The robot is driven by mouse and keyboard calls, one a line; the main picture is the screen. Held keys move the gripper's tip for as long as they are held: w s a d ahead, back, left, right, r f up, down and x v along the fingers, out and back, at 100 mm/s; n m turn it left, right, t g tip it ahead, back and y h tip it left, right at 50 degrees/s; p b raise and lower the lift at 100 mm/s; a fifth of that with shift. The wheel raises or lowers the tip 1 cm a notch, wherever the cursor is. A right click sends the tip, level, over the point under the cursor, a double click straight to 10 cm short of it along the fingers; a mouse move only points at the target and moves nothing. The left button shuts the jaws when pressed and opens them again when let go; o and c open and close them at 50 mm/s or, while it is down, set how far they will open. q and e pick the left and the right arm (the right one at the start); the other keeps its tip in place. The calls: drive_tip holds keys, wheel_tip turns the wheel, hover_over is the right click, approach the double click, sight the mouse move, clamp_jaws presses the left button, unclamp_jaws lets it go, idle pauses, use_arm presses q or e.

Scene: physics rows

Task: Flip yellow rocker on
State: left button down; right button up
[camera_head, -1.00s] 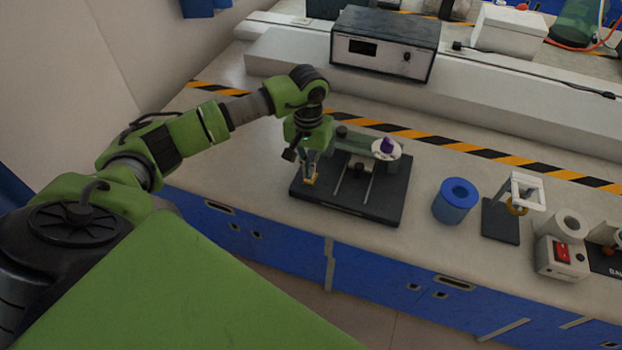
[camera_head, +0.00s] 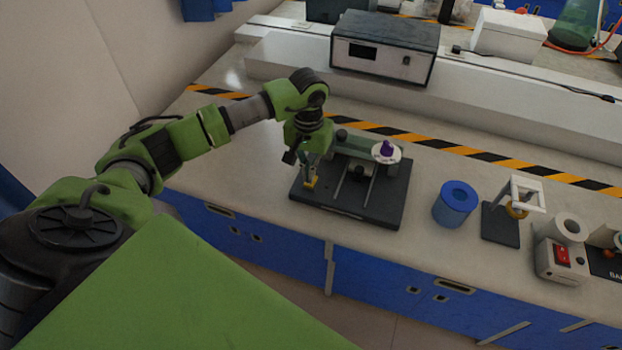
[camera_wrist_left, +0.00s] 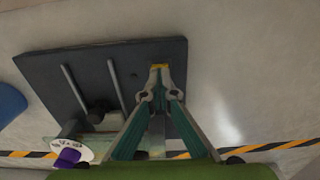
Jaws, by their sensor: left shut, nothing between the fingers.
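The yellow rocker (camera_head: 310,183) is a small yellow piece at the left end of a dark base plate (camera_head: 345,209) on the bench. My left gripper (camera_head: 311,176) points down at it and is shut, with nothing between its fingers. In the left wrist view the fingertips (camera_wrist_left: 160,78) meet just at the yellow rocker (camera_wrist_left: 159,66), which shows only as a thin strip beyond them. The fingertips hide part of it, and I cannot tell whether they touch it or which way it is tilted. My right gripper is not in view.
The base plate also carries two rails and a white disc with a purple knob (camera_head: 387,147). To its right stand a blue cylinder (camera_head: 456,203), a small stand (camera_head: 501,223) and a box with a red switch (camera_head: 562,255). A grey instrument (camera_head: 384,47) is behind.

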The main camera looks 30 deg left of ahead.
use_arm(q)
drive_tip(key=shift+f+b, duration=1.05)
idle(0.8)
drive_tip(key=shift+r+p, duration=1.6)
drive_tip(key=shift+r, duration=1.9)
